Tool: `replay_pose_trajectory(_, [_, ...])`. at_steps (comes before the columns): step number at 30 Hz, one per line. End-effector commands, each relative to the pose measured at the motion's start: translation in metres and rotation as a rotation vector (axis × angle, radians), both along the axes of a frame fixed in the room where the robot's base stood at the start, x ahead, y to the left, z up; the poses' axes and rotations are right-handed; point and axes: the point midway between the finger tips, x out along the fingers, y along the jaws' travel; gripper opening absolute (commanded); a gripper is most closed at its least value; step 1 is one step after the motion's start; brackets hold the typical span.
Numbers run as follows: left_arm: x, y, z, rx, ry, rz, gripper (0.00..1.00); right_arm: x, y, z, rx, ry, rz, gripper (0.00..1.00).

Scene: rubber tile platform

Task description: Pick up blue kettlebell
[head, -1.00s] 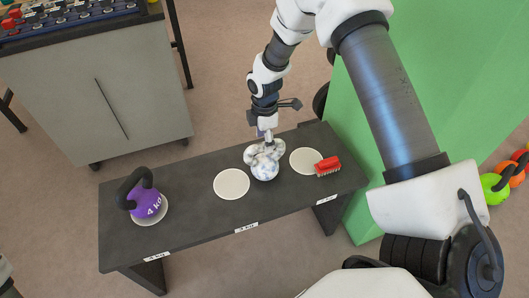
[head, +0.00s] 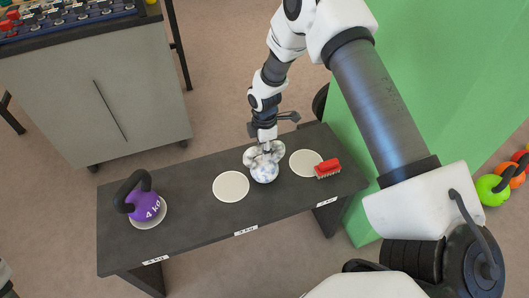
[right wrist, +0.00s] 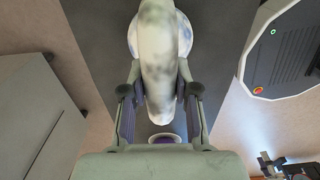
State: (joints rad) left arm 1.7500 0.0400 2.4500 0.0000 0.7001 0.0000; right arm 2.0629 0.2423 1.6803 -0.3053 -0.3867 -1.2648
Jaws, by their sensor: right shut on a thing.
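A white kettlebell with blue-grey marbling (head: 264,174) is at the right half of the dark bench, between two pale round pads. No plain blue kettlebell shows. My right gripper (head: 264,143) comes down from above and is shut on its handle. In the right wrist view the two fingers (right wrist: 160,88) press the marbled handle (right wrist: 158,65) from both sides. The marbled kettlebell shows no clear gap above the bench. A purple kettlebell marked 4 kg (head: 145,204) stands on a pad at the bench's left end. My left gripper is not in view.
The dark bench (head: 195,235) has empty round pads at its middle (head: 231,187) and right (head: 306,163). A red brush (head: 328,168) lies beside the right pad. A grey cabinet (head: 95,100) stands behind left; a green wall (head: 440,90) is close on the right.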

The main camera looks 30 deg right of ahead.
Motion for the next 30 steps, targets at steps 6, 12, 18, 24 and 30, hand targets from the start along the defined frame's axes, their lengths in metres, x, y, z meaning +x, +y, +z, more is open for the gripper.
replay_pose_trajectory(6, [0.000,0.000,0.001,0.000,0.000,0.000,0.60,0.003,0.000,0.009,0.000,-0.009,0.000,0.00])
replay_pose_trajectory(12, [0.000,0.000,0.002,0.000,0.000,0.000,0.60,0.003,0.000,0.023,-0.001,-0.008,0.000,0.00])
replay_pose_trajectory(18, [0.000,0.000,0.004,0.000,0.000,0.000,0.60,0.003,0.000,0.036,0.000,-0.008,-0.001,0.00])
replay_pose_trajectory(24, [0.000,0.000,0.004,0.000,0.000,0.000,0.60,-0.010,0.007,0.039,-0.001,-0.004,0.001,0.00])
replay_pose_trajectory(30, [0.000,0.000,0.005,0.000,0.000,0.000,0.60,-0.030,0.020,0.041,-0.001,-0.004,0.002,0.00])
